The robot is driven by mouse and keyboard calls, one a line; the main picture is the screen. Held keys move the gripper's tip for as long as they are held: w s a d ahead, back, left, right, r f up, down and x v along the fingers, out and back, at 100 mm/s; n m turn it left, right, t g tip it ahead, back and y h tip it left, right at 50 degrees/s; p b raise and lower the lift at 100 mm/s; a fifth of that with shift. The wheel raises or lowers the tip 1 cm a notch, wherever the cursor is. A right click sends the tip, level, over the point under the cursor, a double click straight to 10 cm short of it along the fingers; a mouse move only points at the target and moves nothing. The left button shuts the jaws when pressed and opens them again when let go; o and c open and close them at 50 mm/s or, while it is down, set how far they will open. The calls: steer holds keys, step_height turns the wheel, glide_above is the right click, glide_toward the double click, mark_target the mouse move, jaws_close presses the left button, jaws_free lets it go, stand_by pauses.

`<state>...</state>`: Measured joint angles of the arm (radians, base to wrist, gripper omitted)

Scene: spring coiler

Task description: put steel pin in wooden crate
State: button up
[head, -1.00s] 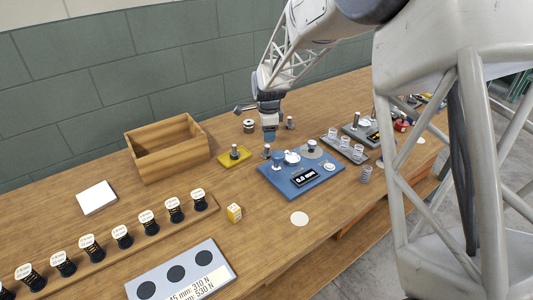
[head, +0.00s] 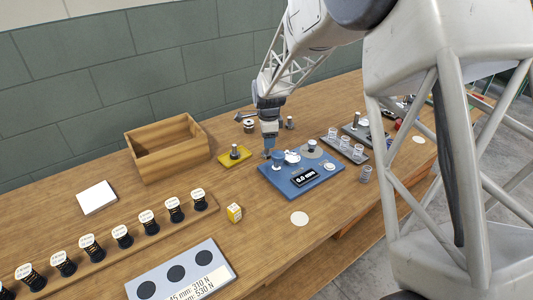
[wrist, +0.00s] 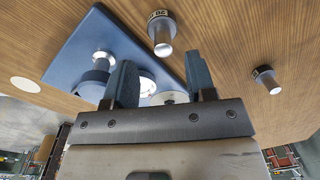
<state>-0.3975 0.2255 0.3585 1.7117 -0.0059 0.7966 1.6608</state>
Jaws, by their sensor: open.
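Several small steel cylinders stand here, and I cannot tell for certain which is the steel pin. One stands upright on a yellow block (head: 236,156), another slim pin (head: 290,122) stands on the table behind the blue device. In the wrist view two steel cylinders with dark labelled rims (wrist: 163,38) (wrist: 268,82) stand on bare wood, beyond my fingers. My gripper (head: 268,150) is open and empty, pointing down by the back left corner of the blue device; its two fingers also show in the wrist view (wrist: 160,80). The open wooden crate (head: 172,165) is left of the yellow block.
The blue device (head: 300,178) carries a post, discs and a display. A grey rack of springs (head: 345,148) lies to its right. A row of labelled black spools (head: 122,236), a white pad (head: 96,197) and a small yellow box (head: 234,212) stand left and front.

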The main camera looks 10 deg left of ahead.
mark_target(267, 152)
steer(key=shift+w+a+f, duration=0.1)
steer(key=shift+w+f, duration=0.05)
steer(key=shift+f, duration=1.15)
steer(key=shift+w+a+f, duration=0.1)
steer(key=shift+f, duration=1.15)
steer(key=shift+c, duration=0.3)
steer(key=c, duration=0.8)
steer(key=shift+c, duration=0.2)
steer(key=shift+r, duration=0.15)
steer(key=shift+r, duration=4.9)
